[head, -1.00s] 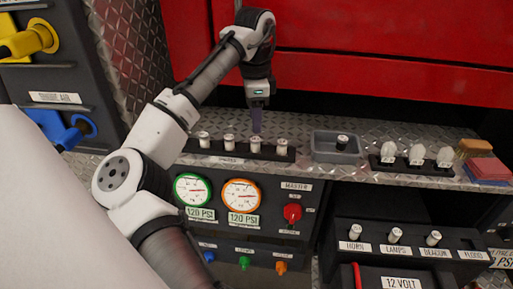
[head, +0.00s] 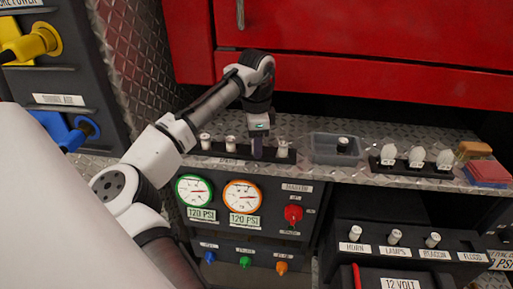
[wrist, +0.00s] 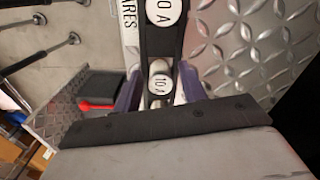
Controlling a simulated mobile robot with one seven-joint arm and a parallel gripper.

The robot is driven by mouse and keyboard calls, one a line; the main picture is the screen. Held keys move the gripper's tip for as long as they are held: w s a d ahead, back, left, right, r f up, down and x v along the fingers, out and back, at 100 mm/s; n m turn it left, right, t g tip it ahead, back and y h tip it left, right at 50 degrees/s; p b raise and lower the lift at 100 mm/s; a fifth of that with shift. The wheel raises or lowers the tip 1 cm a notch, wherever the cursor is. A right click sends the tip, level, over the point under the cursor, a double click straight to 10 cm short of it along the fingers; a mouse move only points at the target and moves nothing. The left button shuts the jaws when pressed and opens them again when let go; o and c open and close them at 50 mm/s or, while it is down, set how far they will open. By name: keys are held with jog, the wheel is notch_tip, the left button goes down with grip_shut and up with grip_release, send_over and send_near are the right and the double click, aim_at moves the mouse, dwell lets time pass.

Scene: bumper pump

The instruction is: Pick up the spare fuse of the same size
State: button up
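A dark rack (head: 222,158) of white spare fuses stands on the metal ledge. Two spares show to the left of my gripper (head: 257,152), a left one (head: 205,141) and a middle one (head: 230,143). Another spare (head: 282,149) stands to its right. My gripper points down at the rack and hides the spot between these. In the wrist view, my gripper (wrist: 160,92) is open, its purple fingers on either side of a white fuse marked 10 A (wrist: 160,82), with small gaps. A larger-looking fuse (wrist: 165,12) shows above it, its label partly cut off.
A grey tray (head: 322,157) right of the rack holds a dark fuse with a pale top (head: 343,144). A red panel (head: 380,60) rises behind the ledge.

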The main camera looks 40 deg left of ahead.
jog(key=c, duration=0.8)
jog(key=shift+c, duration=0.2)
